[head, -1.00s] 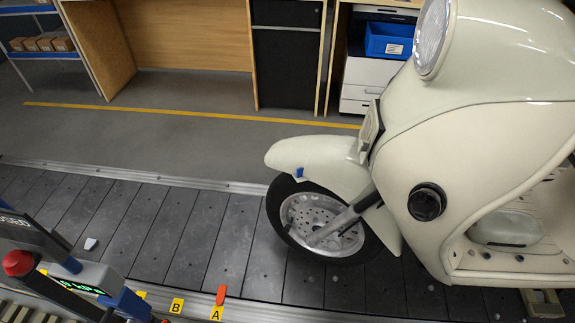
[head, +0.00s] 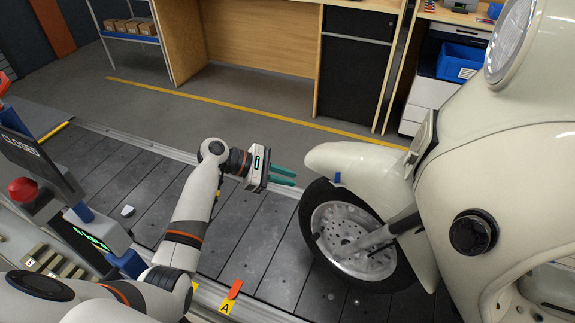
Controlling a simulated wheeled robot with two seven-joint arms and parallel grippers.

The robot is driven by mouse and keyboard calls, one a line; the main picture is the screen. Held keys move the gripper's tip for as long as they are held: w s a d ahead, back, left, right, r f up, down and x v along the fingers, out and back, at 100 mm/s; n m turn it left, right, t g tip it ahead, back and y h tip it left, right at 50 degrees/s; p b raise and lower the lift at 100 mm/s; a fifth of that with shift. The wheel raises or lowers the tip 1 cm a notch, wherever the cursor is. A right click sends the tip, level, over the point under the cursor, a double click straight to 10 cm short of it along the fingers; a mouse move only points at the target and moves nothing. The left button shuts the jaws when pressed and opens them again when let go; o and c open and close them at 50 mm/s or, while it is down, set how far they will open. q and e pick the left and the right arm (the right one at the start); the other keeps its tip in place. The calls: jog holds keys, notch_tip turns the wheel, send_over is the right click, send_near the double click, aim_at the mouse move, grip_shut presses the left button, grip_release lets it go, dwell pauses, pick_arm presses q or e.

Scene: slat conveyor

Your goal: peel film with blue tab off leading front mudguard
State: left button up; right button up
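The leading scooter's cream front mudguard (head: 365,165) sits over the front wheel (head: 350,235) at the centre right. A small blue tab (head: 337,178) shows near its front lower edge. The film itself cannot be made out on the cream surface. My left gripper (head: 284,176) reaches in from the lower left, its green fingers pointing right toward the tab. It is a short way left of the mudguard and not touching it. A gap shows between the fingers, with nothing between them. My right gripper is not in view.
The scooter's cream body (head: 500,190) fills the right side. Dark conveyor slats (head: 125,175) run below, with an orange marker (head: 235,288) by label A. A control post with a red button (head: 22,190) stands at the left. A wooden workbench (head: 260,40) is behind.

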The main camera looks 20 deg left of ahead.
pick_arm(q)
jog(key=h, duration=0.1)
send_near(341, 183)
jog(key=x, duration=0.2)
jog(key=r+x, duration=0.1)
jog(key=x, duration=0.3)
jog(key=shift+w+d+r, duration=0.15)
jog(key=shift+w+d, duration=0.05)
jog(key=shift+w, duration=0.05)
grip_shut()
